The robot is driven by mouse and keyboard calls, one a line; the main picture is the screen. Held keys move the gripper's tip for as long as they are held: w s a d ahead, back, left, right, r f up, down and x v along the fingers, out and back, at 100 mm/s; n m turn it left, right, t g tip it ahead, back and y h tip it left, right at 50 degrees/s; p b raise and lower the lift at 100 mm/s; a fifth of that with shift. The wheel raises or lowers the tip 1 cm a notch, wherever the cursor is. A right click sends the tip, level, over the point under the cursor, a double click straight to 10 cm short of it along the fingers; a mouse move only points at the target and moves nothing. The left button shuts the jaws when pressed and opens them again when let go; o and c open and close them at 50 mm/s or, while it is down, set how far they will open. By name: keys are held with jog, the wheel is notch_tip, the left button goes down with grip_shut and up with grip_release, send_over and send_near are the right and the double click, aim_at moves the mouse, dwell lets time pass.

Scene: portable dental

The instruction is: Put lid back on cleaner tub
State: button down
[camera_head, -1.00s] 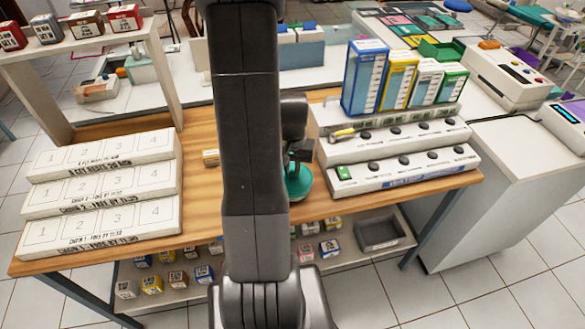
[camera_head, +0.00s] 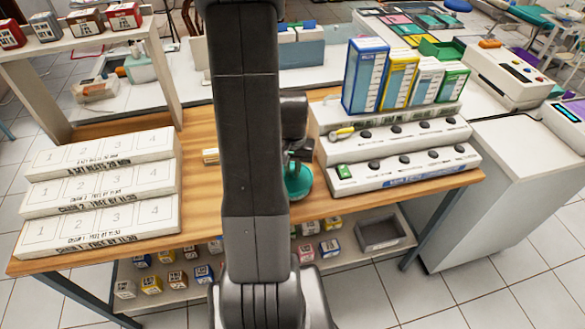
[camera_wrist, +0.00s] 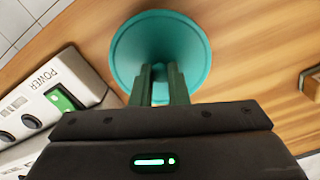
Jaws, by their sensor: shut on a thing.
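A round teal lid (camera_wrist: 192,42) with a flared rim fills the top middle of the wrist view. My gripper (camera_wrist: 160,72) has its two dark fingers close together, shut on the middle of the lid. In the head view the lid (camera_head: 300,184) shows at the right side of my arm, over the wooden table's front part. My gripper (camera_head: 294,165) is partly hidden there behind my arm. I cannot tell whether the lid touches the table or hangs just above it. I cannot make out the cleaner tub; my arm covers the middle of the table.
White stepped units with black knobs (camera_head: 400,160) stand close to the right of the lid. White numbered trays (camera_head: 100,190) fill the table's left side. A small tan block (camera_head: 210,156) lies left of my arm. Bare wood (camera_head: 205,200) shows between the trays and my arm.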

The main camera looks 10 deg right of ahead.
jog(key=c, duration=0.9)
grip_release()
jog(key=shift+o, duration=0.2)
jog(key=shift+r+p, duration=2.4)
jog(key=shift+r, duration=1.1)
jog(key=shift+c, duration=0.4)
grip_shut()
